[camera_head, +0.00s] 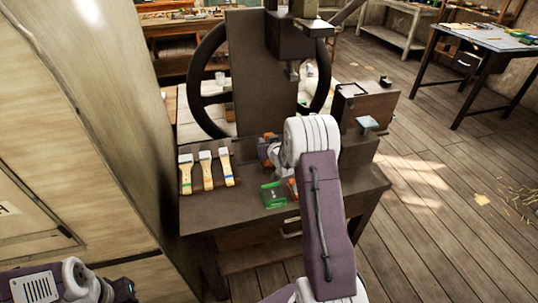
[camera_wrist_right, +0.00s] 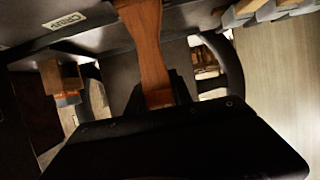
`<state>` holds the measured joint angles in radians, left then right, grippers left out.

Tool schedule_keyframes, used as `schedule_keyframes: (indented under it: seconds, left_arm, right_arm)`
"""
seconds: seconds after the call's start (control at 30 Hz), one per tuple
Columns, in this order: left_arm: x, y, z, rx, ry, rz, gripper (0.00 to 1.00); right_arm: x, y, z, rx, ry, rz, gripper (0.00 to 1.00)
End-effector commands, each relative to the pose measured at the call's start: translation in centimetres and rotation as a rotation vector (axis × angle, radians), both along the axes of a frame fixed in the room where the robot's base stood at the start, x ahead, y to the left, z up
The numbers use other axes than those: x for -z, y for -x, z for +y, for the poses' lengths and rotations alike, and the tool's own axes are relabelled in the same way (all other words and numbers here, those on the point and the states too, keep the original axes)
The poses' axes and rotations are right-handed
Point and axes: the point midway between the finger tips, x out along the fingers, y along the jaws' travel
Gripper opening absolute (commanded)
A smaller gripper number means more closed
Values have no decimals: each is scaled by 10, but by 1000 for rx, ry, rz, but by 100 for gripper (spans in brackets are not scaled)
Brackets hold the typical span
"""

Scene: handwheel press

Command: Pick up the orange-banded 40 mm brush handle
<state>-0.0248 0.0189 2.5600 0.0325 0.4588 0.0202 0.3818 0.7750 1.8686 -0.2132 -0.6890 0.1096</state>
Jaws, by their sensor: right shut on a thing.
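In the right wrist view a reddish-brown wooden handle (camera_wrist_right: 146,45) runs down into my right gripper (camera_wrist_right: 158,103), with an orange part at its lower end. My right gripper is shut on this handle; the black gripper body hides the rest. In the head view my right arm covers much of the grip, and the gripper (camera_head: 268,152) shows only partly above the table. My left gripper (camera_head: 122,289) is at the bottom left, away from the table, and its jaws are not clear.
Three pale-handled brushes (camera_head: 206,169) lie side by side on the dark table (camera_head: 240,222). A green tray (camera_head: 273,195) sits near its front edge. The press with its handwheel (camera_head: 208,75) stands behind. A wooden box (camera_head: 365,105) is at right. A tall cabinet (camera_head: 90,100) stands at left.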

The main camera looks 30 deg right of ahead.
Motion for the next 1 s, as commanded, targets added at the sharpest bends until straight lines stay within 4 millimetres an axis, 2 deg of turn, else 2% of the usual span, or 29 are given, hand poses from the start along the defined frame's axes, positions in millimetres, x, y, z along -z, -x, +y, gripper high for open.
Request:
schedule_keyframes:
  seconds: [0.17,0.27,0.5,0.6,0.73,1.0]
  left_arm:
    - [-1,0,0,0,0,0,34]
    - [-4,0,0,0,0,0,34]
    - [-12,0,0,0,0,0,34]
    - [-14,0,0,0,0,0,34]
    - [-15,0,0,0,0,0,34]
    - [-15,0,0,0,0,0,34]
  right_arm:
    - [-2,0,0,0,0,1,0]
    - [-20,0,0,0,2,-3,0]
    - [-79,0,0,1,2,-4,0]
    - [-93,0,0,0,1,-2,0]
    - [-100,0,0,0,0,1,0]
    - [-101,0,0,0,0,1,0]
